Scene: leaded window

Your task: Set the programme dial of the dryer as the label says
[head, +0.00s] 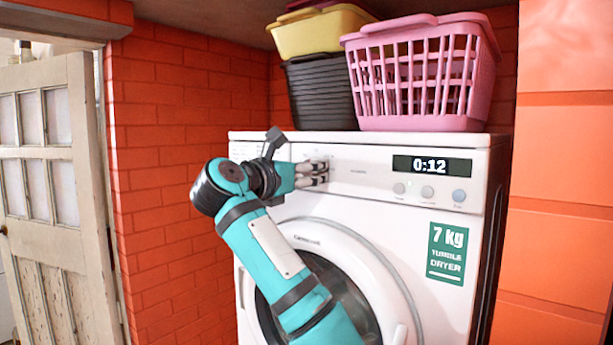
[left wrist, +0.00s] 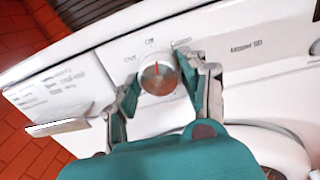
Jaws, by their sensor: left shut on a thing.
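The white tumble dryer (head: 460,206) has a control panel along its top front. Its programme dial (left wrist: 158,81) is a round metallic knob with a red pointer line that points up toward the mark "Off" in the left wrist view. Smaller marks around the dial are too blurred to read. My left gripper (head: 325,173) is at the left part of the panel, its fingers on either side of the dial and shut on it. In the head view the fingers hide the dial. My right gripper is not in view.
The panel has a display (head: 432,165) reading 0:12, with three round buttons (head: 428,192) below. A green sticker (head: 447,252) reads "7 kg tumble dryer". A pink basket (head: 425,115) and dark and yellow baskets stand on top. Brick walls flank the dryer; a door (head: 55,180) is left.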

